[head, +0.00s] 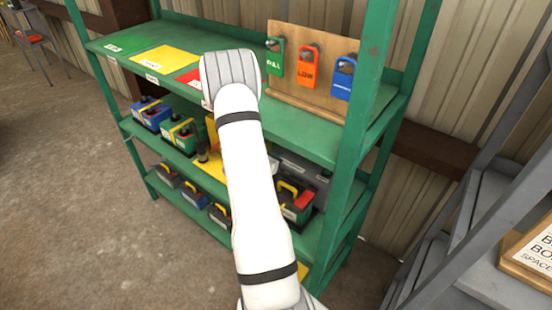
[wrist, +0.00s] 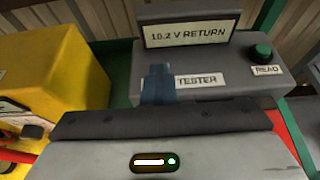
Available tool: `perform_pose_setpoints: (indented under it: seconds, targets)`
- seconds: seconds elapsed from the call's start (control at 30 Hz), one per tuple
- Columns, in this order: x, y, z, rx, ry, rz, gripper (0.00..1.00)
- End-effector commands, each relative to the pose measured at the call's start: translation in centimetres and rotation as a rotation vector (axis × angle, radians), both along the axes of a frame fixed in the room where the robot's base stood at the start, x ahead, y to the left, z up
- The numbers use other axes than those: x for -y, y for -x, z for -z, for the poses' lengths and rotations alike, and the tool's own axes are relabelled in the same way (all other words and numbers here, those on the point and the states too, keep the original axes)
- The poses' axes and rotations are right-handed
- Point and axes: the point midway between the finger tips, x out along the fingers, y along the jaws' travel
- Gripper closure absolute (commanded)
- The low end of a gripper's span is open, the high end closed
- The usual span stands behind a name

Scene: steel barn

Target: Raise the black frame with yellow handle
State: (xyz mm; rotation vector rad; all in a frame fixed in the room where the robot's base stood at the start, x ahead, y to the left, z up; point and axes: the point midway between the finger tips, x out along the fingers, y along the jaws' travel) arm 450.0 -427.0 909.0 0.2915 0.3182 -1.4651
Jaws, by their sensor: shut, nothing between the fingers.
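In the head view, a battery with a yellow handle and dark parts (head: 292,200) sits at the right end of the middle shelf. Other yellow-handled units stand on that shelf, one blue (head: 150,115) and one green (head: 180,136). Several darker units with coloured handles (head: 193,193) stand on the shelf below. I cannot tell which is the black frame. My gripper (wrist: 158,84) is shut and empty in the wrist view, in front of a grey tester (wrist: 205,85). A red-green edge (wrist: 286,135) shows beside it at the right. My arm hides the gripper in the head view.
The green shelf unit (head: 310,137) has a close upper board and posts. A yellow box (wrist: 50,75) stands left of the tester. The tester's display (wrist: 192,33) reads "10.2 V RETURN". Tags hang on a wooden board (head: 335,75). Grey steps (head: 470,240) stand at right.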

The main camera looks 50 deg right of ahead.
Motion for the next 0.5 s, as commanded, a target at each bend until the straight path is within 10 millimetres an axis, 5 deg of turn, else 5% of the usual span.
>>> perform_pose_setpoints:
  seconds: [0.27, 0.5]
  targets:
    - [0.63, -0.08, -0.09, 0.000, 0.001, 0.000, 1.00]
    - [0.63, -0.07, -0.08, 0.000, 0.001, 0.000, 0.81]
